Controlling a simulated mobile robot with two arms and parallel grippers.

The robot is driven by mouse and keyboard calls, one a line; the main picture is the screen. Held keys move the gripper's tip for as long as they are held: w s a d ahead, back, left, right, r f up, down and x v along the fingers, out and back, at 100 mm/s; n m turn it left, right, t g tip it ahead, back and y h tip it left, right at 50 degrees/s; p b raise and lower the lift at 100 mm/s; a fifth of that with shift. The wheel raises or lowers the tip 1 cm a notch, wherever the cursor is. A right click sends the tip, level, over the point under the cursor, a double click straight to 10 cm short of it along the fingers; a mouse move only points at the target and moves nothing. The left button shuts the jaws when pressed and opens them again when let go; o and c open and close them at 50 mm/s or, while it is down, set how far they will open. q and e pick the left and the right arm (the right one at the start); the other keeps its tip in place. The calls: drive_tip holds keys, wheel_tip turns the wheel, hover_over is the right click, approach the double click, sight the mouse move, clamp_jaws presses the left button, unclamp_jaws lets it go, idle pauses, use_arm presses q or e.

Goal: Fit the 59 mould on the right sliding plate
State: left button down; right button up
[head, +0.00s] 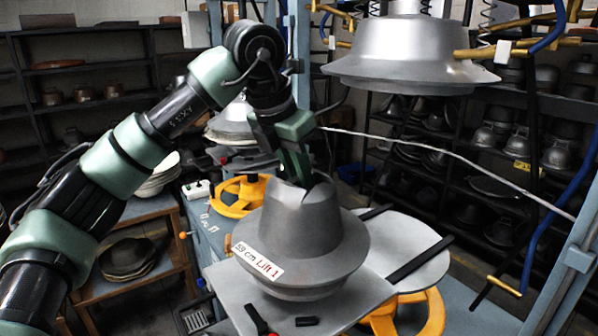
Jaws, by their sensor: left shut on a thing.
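The 59 mould (318,238) is a grey hat-shaped metal piece with a wide brim, upright, labelled "59 cm Lift 1". My left gripper (303,180) comes down from above and is shut on the top of its crown. The mould is over a flat grey sliding plate (372,293); I cannot tell whether it touches the plate, as its brim hides the plate's middle. Black strips (420,258) lie along the plate's right side, and small black parts (306,321) show in front. My right gripper is not in view.
A large grey upper press form (408,62) hangs above and to the right of the mould. A yellow handwheel (240,194) is behind and another (425,312) below the plate. Blue hoses and a blue upright (578,255) stand at right. Shelves with hat forms line the walls.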

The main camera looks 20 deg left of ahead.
use_arm(q)
drive_tip(key=shift+f+b, duration=1.05)
drive_tip(key=shift+f, duration=0.2)
drive_tip(key=shift+f+b, duration=0.45)
drive_tip(key=shift+f, duration=0.15)
idle(0.7)
drive_tip(key=c, duration=1.3)
unclamp_jaws()
drive_tip(key=shift+s, duration=0.1)
drive_tip(key=shift+s+f, duration=0.1)
drive_tip(key=shift+f, duration=0.15)
drive_tip(key=shift+r+b, duration=0.3)
drive_tip(key=shift+r, duration=0.2)
drive_tip(key=b+v, duration=0.1)
drive_tip(key=v, duration=0.6)
drive_tip(key=shift+s+r, duration=0.1)
drive_tip(key=shift+r, duration=0.05)
